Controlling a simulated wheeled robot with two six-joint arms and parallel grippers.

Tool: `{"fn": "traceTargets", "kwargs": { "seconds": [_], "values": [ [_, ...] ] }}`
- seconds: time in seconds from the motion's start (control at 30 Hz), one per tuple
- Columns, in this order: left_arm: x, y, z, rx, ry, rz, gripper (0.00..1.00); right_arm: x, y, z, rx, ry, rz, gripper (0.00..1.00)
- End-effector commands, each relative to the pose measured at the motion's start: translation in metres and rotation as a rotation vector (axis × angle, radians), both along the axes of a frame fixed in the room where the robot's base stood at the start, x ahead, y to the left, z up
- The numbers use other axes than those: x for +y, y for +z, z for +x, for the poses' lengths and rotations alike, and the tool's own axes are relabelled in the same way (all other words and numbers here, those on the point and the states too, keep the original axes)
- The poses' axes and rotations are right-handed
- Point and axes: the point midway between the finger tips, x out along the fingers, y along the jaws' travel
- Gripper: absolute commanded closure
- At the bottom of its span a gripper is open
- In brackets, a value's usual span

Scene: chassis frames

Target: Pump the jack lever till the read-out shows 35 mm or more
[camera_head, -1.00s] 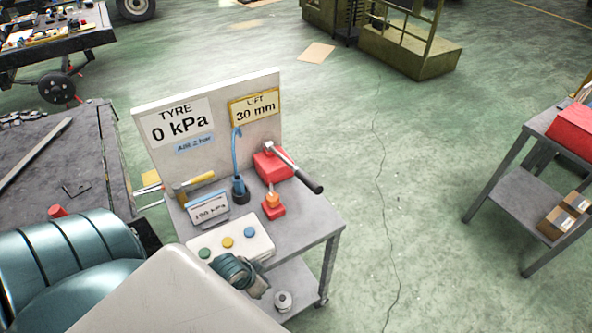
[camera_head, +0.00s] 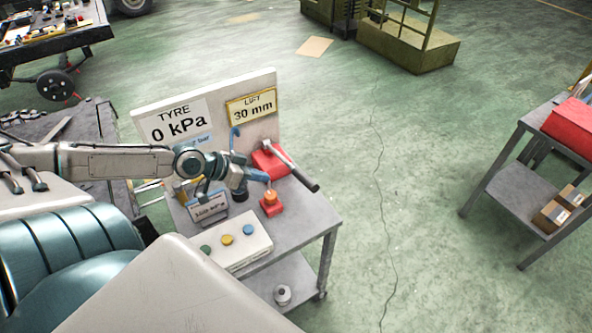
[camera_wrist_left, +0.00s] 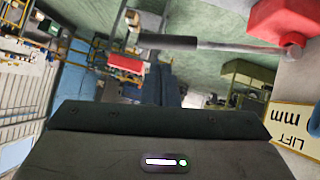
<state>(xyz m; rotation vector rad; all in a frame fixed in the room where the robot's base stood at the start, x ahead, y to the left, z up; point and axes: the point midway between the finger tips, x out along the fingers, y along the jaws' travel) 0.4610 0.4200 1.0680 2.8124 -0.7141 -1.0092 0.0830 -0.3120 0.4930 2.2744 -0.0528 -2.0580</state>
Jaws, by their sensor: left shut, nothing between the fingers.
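The red jack (camera_head: 268,162) stands on the grey bench, and its lever (camera_head: 296,172) slants down to the right, ending in a black grip. The lift read-out (camera_head: 251,106) on the white board shows 30 mm. My left gripper (camera_head: 264,177) is shut and empty, just left of the lever and below the jack body, apart from the black grip. In the left wrist view the lever's black grip (camera_wrist_left: 168,42) lies across the upper middle, and the red jack body (camera_wrist_left: 284,22) is at upper right. My right gripper is not in view.
An orange-topped red piece (camera_head: 270,204) stands just below my left gripper. A panel with coloured buttons (camera_head: 228,242) lies at the bench front. The tyre sign (camera_head: 178,122) reads 0 kPa. A blue hooked tool (camera_head: 235,140) stands by the board. Floor right of the bench is clear.

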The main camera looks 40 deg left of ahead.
Motion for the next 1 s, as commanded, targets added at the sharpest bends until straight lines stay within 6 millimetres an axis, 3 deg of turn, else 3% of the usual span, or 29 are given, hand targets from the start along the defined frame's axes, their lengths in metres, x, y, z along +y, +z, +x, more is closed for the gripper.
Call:
{"fn": "traceTargets", "kwargs": {
  "seconds": [0.1, 0.27, 1.0],
  "values": [
    [0.008, 0.026, 0.018, -0.024, 0.022, -0.017, 1.0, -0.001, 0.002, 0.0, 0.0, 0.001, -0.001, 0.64],
    [0.012, 0.039, 0.029, -0.041, 0.042, -0.033, 1.0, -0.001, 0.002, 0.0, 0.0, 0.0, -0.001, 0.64],
    [-0.004, 0.015, 0.059, -0.046, 0.048, -0.041, 1.0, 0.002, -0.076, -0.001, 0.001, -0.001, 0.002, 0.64]
  ]
}}
